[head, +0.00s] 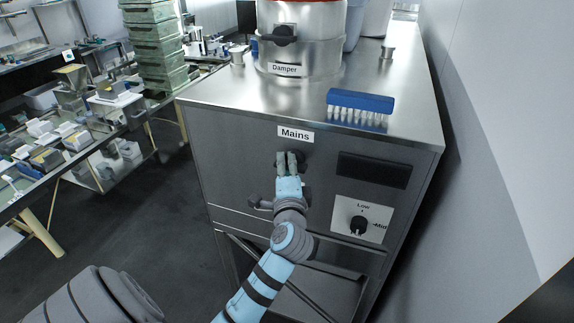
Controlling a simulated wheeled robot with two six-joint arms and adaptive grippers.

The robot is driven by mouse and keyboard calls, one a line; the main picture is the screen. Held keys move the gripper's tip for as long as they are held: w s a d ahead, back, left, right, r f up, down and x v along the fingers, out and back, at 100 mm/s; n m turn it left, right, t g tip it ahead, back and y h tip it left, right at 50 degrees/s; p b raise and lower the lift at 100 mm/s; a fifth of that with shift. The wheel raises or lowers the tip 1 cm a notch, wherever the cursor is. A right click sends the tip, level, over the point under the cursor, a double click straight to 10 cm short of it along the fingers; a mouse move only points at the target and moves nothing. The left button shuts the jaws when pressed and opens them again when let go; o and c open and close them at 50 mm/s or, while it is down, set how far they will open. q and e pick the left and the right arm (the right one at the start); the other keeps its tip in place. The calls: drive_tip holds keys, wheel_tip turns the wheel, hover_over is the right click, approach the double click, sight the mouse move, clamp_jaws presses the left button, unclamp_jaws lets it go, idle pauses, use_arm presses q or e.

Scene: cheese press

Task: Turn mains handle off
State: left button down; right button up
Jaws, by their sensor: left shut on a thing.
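The mains handle (301,161) is a dark knob on the front of the steel cabinet (232,150), just below the "Mains" label (296,134). My left gripper (287,162) reaches up to it from below and is shut on it. The fingers cover much of the handle, so its exact angle cannot be told. My right gripper is not in view.
A Low/Mid dial (358,225) and a dark panel (373,169) are to the right of the handle. A blue brush (360,103) and a steel vessel with a damper knob (285,34) stand on top.

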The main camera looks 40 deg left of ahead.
use_arm(q)
drive_tip(key=shift+f, duration=0.2)
drive_tip(key=c, duration=1.7)
unclamp_jaws()
drive_tip(key=shift+o, duration=0.2)
drive_tip(key=shift+w, duration=0.1)
